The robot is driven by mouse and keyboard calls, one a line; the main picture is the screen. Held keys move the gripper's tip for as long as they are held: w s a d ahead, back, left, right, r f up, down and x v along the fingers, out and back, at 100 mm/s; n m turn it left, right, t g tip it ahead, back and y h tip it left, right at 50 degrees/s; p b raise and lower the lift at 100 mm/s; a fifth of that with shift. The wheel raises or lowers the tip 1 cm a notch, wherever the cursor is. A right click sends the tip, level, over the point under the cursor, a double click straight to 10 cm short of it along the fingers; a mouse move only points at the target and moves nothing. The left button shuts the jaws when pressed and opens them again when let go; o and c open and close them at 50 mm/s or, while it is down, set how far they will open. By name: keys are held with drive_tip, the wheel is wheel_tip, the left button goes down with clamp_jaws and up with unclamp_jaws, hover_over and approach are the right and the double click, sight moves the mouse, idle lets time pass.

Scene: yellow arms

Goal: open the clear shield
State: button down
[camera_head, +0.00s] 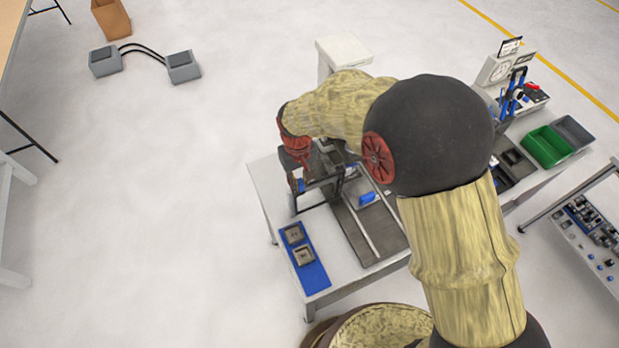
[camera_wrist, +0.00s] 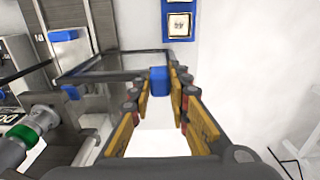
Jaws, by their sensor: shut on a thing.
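The clear shield is a see-through pane in a dark frame (camera_wrist: 105,76), with a small blue block-like handle (camera_wrist: 158,84) at its right end in the wrist view. My gripper (camera_wrist: 161,82) has yellow-padded fingers, and their tips close on both sides of the blue handle. In the head view the shield's dark frame (camera_head: 322,182) shows on the machine, below my red wrist. My fingertips there are small and partly hidden by the wrist. I cannot tell exactly how far the shield is tilted.
The machine stands on a white table (camera_head: 268,186). A blue tray (camera_head: 313,278) with square parts lies at the table's front left, and it also shows in the wrist view (camera_wrist: 179,5). Grey rails run along the machine.

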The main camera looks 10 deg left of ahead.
drive_tip(key=shift+a, duration=0.1)
drive_tip(key=c, duration=1.7)
unclamp_jaws()
wheel_tip(320, 180, up, 12)
drive_tip(key=shift+f, duration=0.1)
